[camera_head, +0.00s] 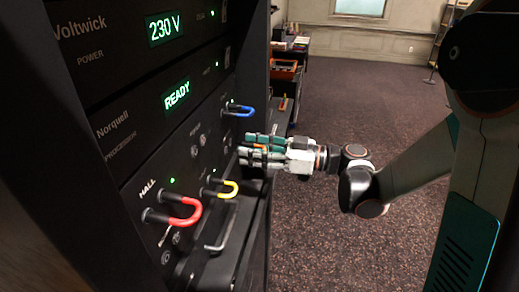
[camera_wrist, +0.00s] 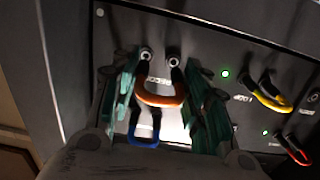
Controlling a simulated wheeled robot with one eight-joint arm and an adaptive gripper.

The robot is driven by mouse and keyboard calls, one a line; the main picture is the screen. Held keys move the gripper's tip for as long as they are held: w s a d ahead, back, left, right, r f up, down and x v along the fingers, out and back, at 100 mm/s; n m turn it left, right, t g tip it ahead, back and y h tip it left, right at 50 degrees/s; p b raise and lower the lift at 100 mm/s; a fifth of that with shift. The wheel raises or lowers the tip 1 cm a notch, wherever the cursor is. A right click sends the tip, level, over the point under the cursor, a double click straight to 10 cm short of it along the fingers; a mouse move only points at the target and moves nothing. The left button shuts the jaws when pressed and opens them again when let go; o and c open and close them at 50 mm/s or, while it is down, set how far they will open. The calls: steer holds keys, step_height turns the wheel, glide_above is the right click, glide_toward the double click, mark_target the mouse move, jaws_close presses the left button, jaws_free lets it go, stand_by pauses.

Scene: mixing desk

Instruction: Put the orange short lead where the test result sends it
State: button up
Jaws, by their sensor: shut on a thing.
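The orange short lead (camera_wrist: 160,97) is a U-shaped loop between the teal fingers of my gripper (camera_wrist: 163,108) in the wrist view. My gripper is shut on it. Two round sockets (camera_wrist: 146,54) lie just beyond the lead's ends; I cannot tell whether its plugs are in them. In the head view my gripper (camera_head: 250,150) is close to the rack's front panel, between the blue and yellow leads, and mostly hides the orange lead. The processor display (camera_head: 177,95) reads READY in green.
A blue lead (camera_head: 238,111), a yellow lead (camera_head: 220,189) and a red lead (camera_head: 181,213) loop out from the panel, near my gripper. The power unit display (camera_head: 164,28) reads 230 V. A dark handle (camera_head: 222,230) sits below. Carpet (camera_head: 330,100) to the right is clear.

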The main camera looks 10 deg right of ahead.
stand_by(0.4)
steer(key=shift+x, duration=0.85)
steer(key=shift+w+a+b, duration=0.25)
steer(key=shift+a+b, duration=0.35)
steer(key=shift+b, duration=0.1)
stand_by(2.3)
steer(key=o, duration=1.5)
steer(key=shift+d, duration=0.15)
glide_toward(229, 146)
steer(key=v, duration=0.5)
steer(key=shift+d+f, duration=0.15)
steer(key=shift+d, duration=0.1)
